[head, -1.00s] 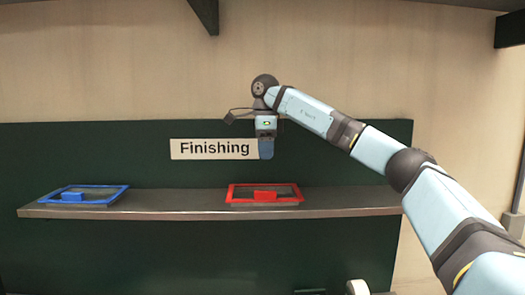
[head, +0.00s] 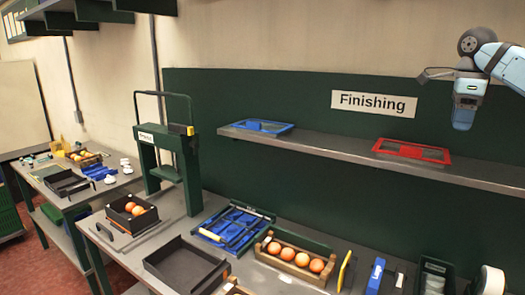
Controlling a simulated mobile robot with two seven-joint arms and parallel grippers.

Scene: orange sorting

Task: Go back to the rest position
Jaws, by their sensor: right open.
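My right gripper (head: 464,118) hangs in the air at the upper right, pointing down, in front of the green back panel and right of the "Finishing" sign (head: 373,103). Nothing shows in its jaws, and it touches nothing that I can see. Its arm comes in from the right edge. My left gripper is out of view.
Below the gripper a grey shelf (head: 340,153) bears a blue tray (head: 280,131) and a red tray (head: 440,160). The bench below holds a wooden crate of oranges (head: 262,250), an empty black tray (head: 150,262), a blue rack (head: 205,234) and a green press (head: 194,185).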

